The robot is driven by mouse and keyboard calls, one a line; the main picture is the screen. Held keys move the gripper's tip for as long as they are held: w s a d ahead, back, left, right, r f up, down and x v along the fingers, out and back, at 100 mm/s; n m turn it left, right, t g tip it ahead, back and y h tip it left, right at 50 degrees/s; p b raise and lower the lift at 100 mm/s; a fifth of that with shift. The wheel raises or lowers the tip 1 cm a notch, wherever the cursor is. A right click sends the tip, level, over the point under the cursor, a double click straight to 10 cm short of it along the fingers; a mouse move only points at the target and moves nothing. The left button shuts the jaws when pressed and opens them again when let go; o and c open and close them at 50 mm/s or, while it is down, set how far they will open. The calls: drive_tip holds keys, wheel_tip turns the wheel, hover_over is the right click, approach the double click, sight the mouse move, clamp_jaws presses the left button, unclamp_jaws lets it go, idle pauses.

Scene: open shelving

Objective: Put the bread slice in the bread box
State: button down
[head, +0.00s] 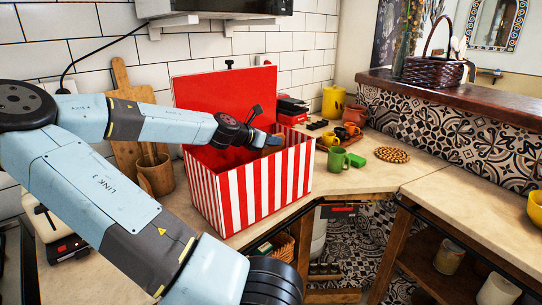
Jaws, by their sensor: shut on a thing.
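The bread box (262,188) has red and white stripes and stands on the counter with its red lid (225,95) up at the back. My gripper (268,142) is over the box's open top, near the right part of the opening. It is shut on a small brown piece, the bread slice (274,142), which is mostly hidden by the gripper. The slice shows near the rim; I cannot tell how far down it is. Much of the inside of the box is hidden by its front wall and my arm.
A yellow canister (333,102) stands behind. A wooden pot (156,175) and cutting board (128,120) stand left. The right counter is mostly clear.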

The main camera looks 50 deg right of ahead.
sight(273, 150)
drive_tip(key=shift+f, duration=2.1)
drive_tip(key=shift+s+a+f, duration=0.1)
drive_tip(key=shift+f, duration=0.55)
drive_tip(key=c, duration=1.1)
unclamp_jaws()
drive_tip(key=shift+s+f, duration=0.1)
drive_tip(key=shift+f, duration=0.05)
drive_tip(key=shift+r, duration=0.25)
drive_tip(key=shift+d+r+v, duration=0.1)
drive_tip(key=shift+r+v, duration=0.05)
drive_tip(key=shift+v, duration=1.9)
drive_tip(key=shift+d+r+v, duration=0.1)
drive_tip(key=shift+r+v, duration=0.05)
drive_tip(key=shift+v, duration=1.95)
drive_tip(key=shift+r+v, duration=0.15)
drive_tip(key=shift+v, duration=1.9)
